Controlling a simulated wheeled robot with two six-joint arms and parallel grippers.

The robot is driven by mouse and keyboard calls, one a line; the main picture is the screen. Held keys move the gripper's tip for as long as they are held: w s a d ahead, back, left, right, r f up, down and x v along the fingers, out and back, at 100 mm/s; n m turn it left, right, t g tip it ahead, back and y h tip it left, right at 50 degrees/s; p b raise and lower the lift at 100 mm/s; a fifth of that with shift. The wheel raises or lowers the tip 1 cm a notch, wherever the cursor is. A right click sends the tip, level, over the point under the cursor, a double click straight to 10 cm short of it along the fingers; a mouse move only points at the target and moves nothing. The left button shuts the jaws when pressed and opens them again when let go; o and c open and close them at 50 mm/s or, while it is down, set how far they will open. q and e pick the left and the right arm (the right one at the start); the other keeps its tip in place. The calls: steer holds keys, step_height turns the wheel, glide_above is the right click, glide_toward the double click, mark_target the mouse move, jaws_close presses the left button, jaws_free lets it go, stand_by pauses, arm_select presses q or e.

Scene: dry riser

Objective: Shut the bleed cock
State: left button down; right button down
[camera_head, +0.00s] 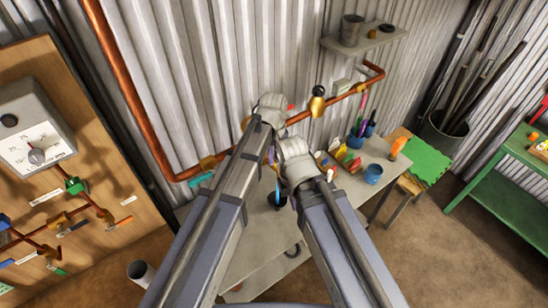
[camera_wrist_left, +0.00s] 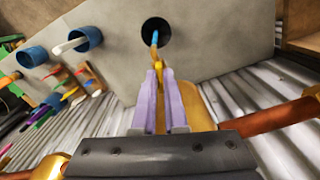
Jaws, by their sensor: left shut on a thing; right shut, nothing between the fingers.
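The bleed cock (camera_wrist_left: 213,100), a brass fitting on the copper pipe, shows in the left wrist view behind and between my purple fingers. My left gripper (camera_wrist_left: 160,72) is shut on its brass part. A thin blue stream (camera_wrist_left: 155,39) shows beyond the fingertips, over a round black pot (camera_wrist_left: 146,27). In the head view my left gripper (camera_head: 270,112) is at the wall pipe and its hand hides most of the cock. My right gripper (camera_head: 294,152) is shut and empty, lower and to the right, over the bench. Its fingertips are mostly hidden.
The copper pipe (camera_head: 143,128) runs down and along the corrugated wall. A brass valve with a black knob (camera_head: 317,103) is to the right. The grey bench (camera_head: 252,238) holds blue cups (camera_head: 373,174) and small coloured items. A gauge board (camera_head: 92,150) stands at left.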

arm_select(q)
steer(key=m, duration=0.7)
steer(key=shift+a, duration=0.1)
steer(key=m, duration=0.3)
steer(key=shift+m, duration=0.4)
steer(key=shift+a+m, duration=0.1)
steer(key=shift+m, duration=1.8)
steer(key=c, duration=1)
jaws_free()
steer(key=shift+o, duration=0.2)
steer(key=shift+w+r, duration=0.1)
